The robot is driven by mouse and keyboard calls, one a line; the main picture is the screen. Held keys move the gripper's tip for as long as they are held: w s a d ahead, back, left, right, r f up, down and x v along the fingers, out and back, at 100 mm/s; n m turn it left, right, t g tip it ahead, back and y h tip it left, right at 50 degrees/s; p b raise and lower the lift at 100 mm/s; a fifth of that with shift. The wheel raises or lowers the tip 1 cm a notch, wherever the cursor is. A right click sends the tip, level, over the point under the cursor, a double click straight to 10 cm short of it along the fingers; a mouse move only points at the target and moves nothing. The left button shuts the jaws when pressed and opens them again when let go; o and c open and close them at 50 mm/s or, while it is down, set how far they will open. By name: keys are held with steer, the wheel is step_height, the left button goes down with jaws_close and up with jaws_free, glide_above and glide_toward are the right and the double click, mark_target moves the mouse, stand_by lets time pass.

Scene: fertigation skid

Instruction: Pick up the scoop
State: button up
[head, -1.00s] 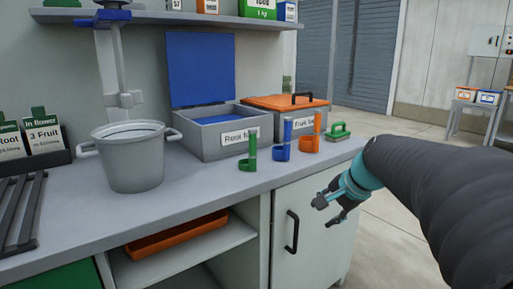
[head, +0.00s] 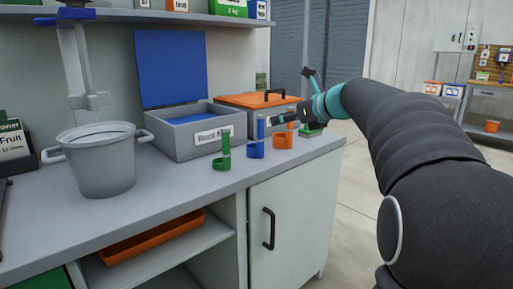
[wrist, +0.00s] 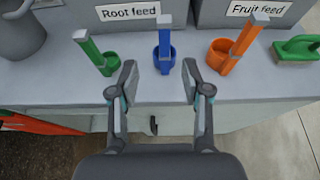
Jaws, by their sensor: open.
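Three upright-handled scoops stand in a row on the grey counter: a green scoop (head: 222,161), a blue scoop (head: 256,150) and an orange scoop (head: 284,141). In the wrist view the blue scoop (wrist: 164,55) stands ahead between my fingertips, with the green scoop (wrist: 104,64) to the left and the orange scoop (wrist: 222,60) to the right. My gripper (wrist: 160,80) is open and empty, apart from the scoops. In the head view one finger overlaps the orange scoop's handle.
Behind the scoops stand the Root feed bin (head: 193,139), its blue lid raised, and the closed Fruit feed bin (head: 262,101) with an orange lid. A green brush (wrist: 297,50) lies right of the scoops. A grey bucket (head: 103,170) stands on the left.

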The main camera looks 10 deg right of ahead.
mark_target(263, 125)
steer(key=x, duration=0.7)
steer(key=shift+d+x, duration=0.15)
steer(key=shift+x, duration=1.15)
steer(key=shift+d+x, duration=0.15)
steer(key=shift+x, duration=1.15)
steer(key=shift+w, duration=0.15)
jaws_close()
